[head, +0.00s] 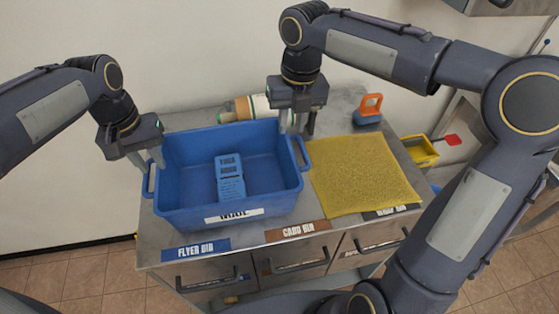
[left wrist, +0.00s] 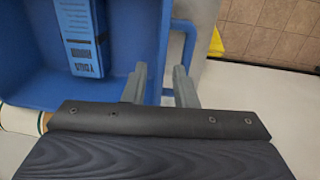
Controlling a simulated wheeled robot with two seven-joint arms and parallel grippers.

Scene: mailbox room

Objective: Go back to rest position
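The blue bin (head: 185,205), labelled MAIL, stands upright on the cabinet's left part. My left gripper (head: 147,159) is at the bin's left handle (head: 149,181), fingers apart. In the left wrist view the fingers (left wrist: 160,88) have a gap between them, with part of the handle (left wrist: 189,48) close by; contact is unclear. My right gripper (head: 297,124) is by the bin's right rim, above the right handle (head: 303,152), with its fingers apart and nothing visibly held.
The grey cabinet (head: 352,100) has labelled drawers, including FLYER BIN (head: 203,249) and CARD BIN (head: 297,231). A yellow mat (head: 362,185) lies right of the bin. The wall is close behind.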

